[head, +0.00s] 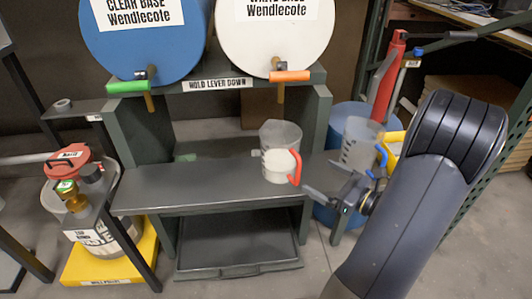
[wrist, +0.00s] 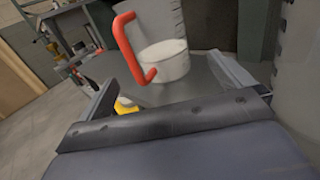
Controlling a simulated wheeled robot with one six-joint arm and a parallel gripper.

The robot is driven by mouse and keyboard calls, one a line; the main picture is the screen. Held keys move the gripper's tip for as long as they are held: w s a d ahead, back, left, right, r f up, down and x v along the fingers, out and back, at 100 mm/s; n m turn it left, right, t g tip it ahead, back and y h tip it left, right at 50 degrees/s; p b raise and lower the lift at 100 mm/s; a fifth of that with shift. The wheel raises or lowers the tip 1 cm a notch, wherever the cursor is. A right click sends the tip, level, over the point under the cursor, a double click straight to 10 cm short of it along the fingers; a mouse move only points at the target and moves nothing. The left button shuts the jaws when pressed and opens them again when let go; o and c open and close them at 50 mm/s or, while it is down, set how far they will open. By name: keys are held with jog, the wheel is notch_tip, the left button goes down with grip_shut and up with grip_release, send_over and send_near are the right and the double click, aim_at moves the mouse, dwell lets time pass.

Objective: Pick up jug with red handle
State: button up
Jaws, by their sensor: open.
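The jug with the red handle (head: 278,163) is clear with white contents in its lower part. It stands upright on the grey bench (head: 190,188) under the white drum, its handle facing right towards my gripper. In the wrist view the jug (wrist: 168,60) is tilted at the top centre, with its red handle on its left side. My gripper (head: 325,182) is open and empty, just right of the handle and apart from it. Its two fingers (wrist: 165,92) spread either side of the jug's lower part in the wrist view.
A clear jug with a blue handle (head: 360,145) stands close beside my gripper on the right. A blue drum (head: 165,40) and a white drum (head: 275,35) with levers sit above the bench. The bench's left part is clear.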

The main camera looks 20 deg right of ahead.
aim_at(295, 165)
jog(key=b+x, duration=0.1)
jog(key=x, duration=0.4)
jog(key=shift+w+a, duration=0.1)
jog(key=b+x, duration=0.1)
jog(key=x, duration=0.1)
jog(key=b+x, duration=0.1)
jog(key=x, duration=0.1)
jog(key=shift+a+f, duration=0.1)
jog(key=shift+f, duration=0.15)
jog(key=shift+w+a+r, duration=0.1)
jog(key=shift+w+a, duration=0.15)
jog(key=shift+w, duration=0.2)
jog(key=shift+c, duration=0.2)
jog(key=c, duration=0.9)
